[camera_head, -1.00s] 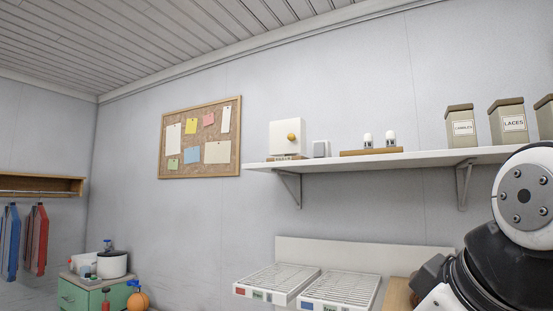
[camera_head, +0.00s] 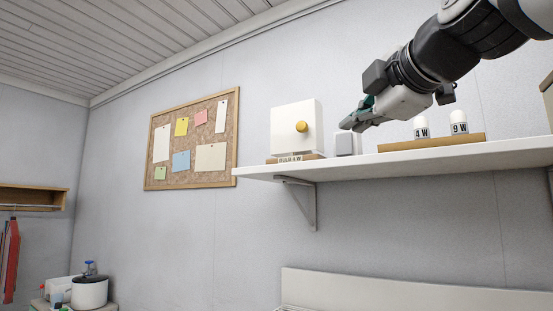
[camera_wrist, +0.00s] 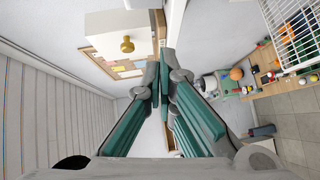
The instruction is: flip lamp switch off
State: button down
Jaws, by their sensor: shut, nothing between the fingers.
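A white box (camera_head: 287,138) with a round yellow knob (camera_head: 302,126) stands on a wooden base with a partly legible label, at the left end of the wall shelf. A small pale block (camera_head: 346,145) sits just right of it; I cannot tell which is the lamp switch. My gripper (camera_head: 349,124) is shut and empty, pointing left in front of the small block and apart from the knob. In the wrist view the closed fingertips (camera_wrist: 162,62) lie right of the white box (camera_wrist: 108,30) and its brass-coloured knob (camera_wrist: 127,44).
The white shelf (camera_head: 400,160) carries a wooden strip (camera_head: 440,144) with two white pieces labelled 4 W and 9 W, close under my arm. A cork board (camera_head: 195,140) hangs on the wall to the left. Air in front of the shelf's left end is clear.

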jog(key=shift+w, duration=0.1)
jog(key=p, duration=0.3)
send_near(338, 148)
jog(key=w+a, duration=0.1)
jog(key=w+a+f, duration=0.1)
jog(key=w, duration=0.1)
jog(key=w+a, duration=0.1)
jog(key=shift+w+a+f, duration=0.25)
jog(key=shift+w+a, duration=0.05)
jog(key=shift+w, duration=0.1)
jog(key=shift+w+d+f, duration=0.1)
jog(key=shift+w+d, duration=0.25)
jog(key=shift+w, duration=0.2)
jog(key=shift+f, duration=0.1)
